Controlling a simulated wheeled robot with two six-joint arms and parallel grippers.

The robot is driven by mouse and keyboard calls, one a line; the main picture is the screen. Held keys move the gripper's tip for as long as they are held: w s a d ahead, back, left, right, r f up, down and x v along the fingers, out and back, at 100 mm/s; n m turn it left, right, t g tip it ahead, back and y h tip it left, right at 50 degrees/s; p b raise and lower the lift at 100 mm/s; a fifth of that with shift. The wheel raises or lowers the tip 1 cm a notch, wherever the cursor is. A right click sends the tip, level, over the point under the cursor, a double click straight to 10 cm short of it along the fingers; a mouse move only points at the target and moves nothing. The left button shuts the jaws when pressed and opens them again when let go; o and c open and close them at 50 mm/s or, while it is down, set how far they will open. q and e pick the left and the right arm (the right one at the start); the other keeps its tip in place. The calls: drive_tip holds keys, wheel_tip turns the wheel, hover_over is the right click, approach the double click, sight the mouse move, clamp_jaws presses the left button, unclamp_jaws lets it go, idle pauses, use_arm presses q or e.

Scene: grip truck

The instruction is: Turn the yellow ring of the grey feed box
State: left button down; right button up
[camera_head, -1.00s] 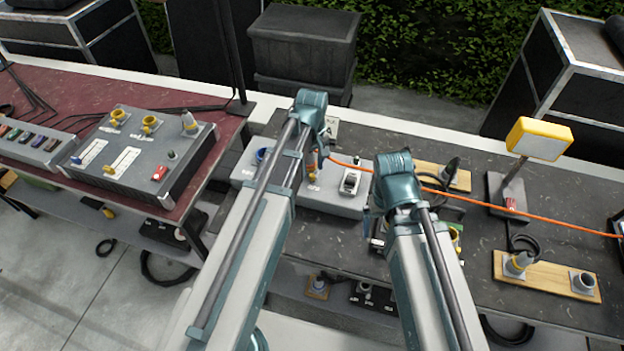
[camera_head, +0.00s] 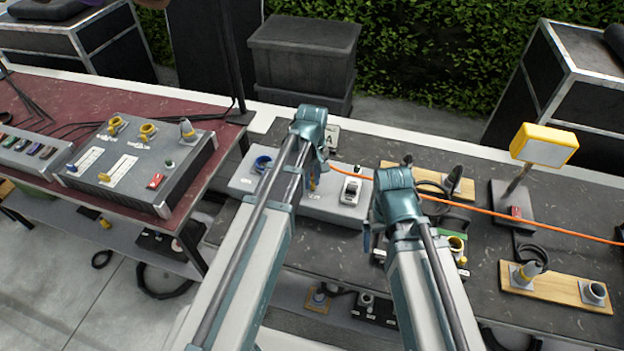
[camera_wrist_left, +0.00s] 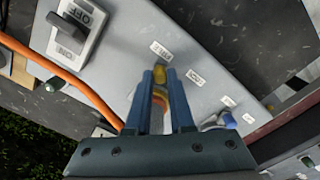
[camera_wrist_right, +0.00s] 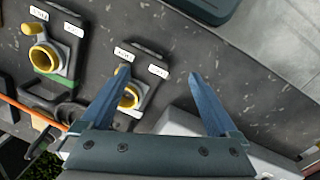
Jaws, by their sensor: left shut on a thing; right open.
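The grey feed box (camera_head: 332,208) lies on the dark table in the middle of the head view, and its top fills much of the left wrist view (camera_wrist_left: 205,60). My left gripper (camera_head: 320,172) is over this box. In the left wrist view its fingers (camera_wrist_left: 160,76) are shut on a yellow part (camera_wrist_left: 160,73), seemingly the yellow ring's handle, between two white labels. The ring itself is mostly hidden by the fingers. My right gripper (camera_wrist_right: 159,74) is open and empty, above another dark box with a yellow ring (camera_wrist_right: 128,98).
An orange cable (camera_head: 480,210) runs from the feed box to the right. A yellow-headed lamp (camera_head: 544,146) and a wooden board (camera_head: 558,288) stand at right. A large console (camera_head: 140,165) sits on the left table.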

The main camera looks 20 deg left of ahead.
use_arm(q)
drive_tip(key=shift+a, duration=0.15)
drive_tip(key=m, duration=0.1)
drive_tip(key=a+m, duration=0.1)
drive_tip(key=m, duration=0.1)
drive_tip(key=a+m, duration=0.1)
drive_tip(key=m, duration=0.1)
drive_tip(key=shift+s, duration=0.2)
drive_tip(key=shift+w+a+m, duration=0.15)
drive_tip(key=shift+a+m, duration=0.35)
drive_tip(key=shift+m, duration=0.7)
drive_tip(key=shift+w+a+m, duration=0.15)
drive_tip(key=shift+a+m, duration=0.35)
drive_tip(key=shift+m, duration=0.7)
drive_tip(key=c, duration=0.8)
unclamp_jaws()
drive_tip(key=shift+a, duration=0.1)
